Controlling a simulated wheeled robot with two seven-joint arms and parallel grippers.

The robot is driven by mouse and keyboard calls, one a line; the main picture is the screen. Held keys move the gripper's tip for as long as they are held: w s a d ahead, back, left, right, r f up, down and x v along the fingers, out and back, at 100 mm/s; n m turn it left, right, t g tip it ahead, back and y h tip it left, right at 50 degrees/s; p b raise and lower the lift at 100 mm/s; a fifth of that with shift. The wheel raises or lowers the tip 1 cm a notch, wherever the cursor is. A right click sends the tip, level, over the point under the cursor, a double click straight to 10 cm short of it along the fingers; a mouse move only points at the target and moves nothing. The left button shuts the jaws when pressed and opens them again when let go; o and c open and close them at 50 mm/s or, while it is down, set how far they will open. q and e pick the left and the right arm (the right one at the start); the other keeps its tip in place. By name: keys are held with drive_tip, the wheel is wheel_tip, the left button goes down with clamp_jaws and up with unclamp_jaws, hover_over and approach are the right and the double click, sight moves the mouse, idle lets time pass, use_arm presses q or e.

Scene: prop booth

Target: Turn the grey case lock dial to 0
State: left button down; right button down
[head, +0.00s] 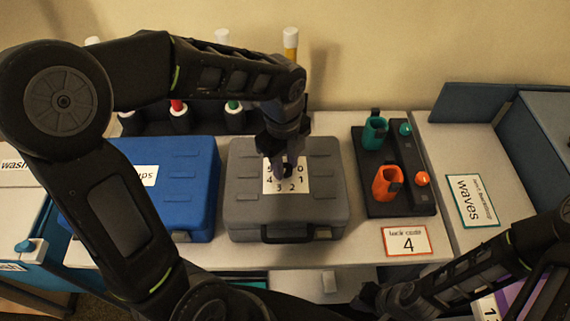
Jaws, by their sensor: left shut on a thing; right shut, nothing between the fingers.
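The grey case (240,205) lies closed on the white table, its handle toward me. My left gripper (287,165) comes down over the plate and is shut on the dial. Its fingers hide most of the dial and part of the digits, so I cannot tell where the dial points. My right gripper (380,300) is low at the front, right of the case, shut and empty.
A blue case (200,170) stands left of the grey one. Capped bottles stand behind.

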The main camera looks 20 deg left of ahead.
use_arm(q)
drive_tip(key=n+b, duration=0.1)
drive_tip(key=n, duration=0.5)
drive_tip(key=shift+b, duration=0.4)
drive_tip(key=n+b, duration=0.1)
drive_tip(key=n, duration=0.5)
drive_tip(key=shift+w+n+b, duration=0.1)
drive_tip(key=shift+n+b, duration=0.3)
drive_tip(key=n+b, duration=0.1)
drive_tip(key=n, duration=0.5)
drive_tip(key=shift+d+y+b, duration=0.1)
drive_tip(key=shift+y+b, duration=0.2)
drive_tip(key=n+b, duration=0.1)
drive_tip(key=n, duration=0.5)
drive_tip(key=shift+n, duration=0.4)
drive_tip(key=c, duration=1.1)
unclamp_jaws()
drive_tip(key=shift+g, duration=0.3)
drive_tip(key=shift+o, duration=0.2)
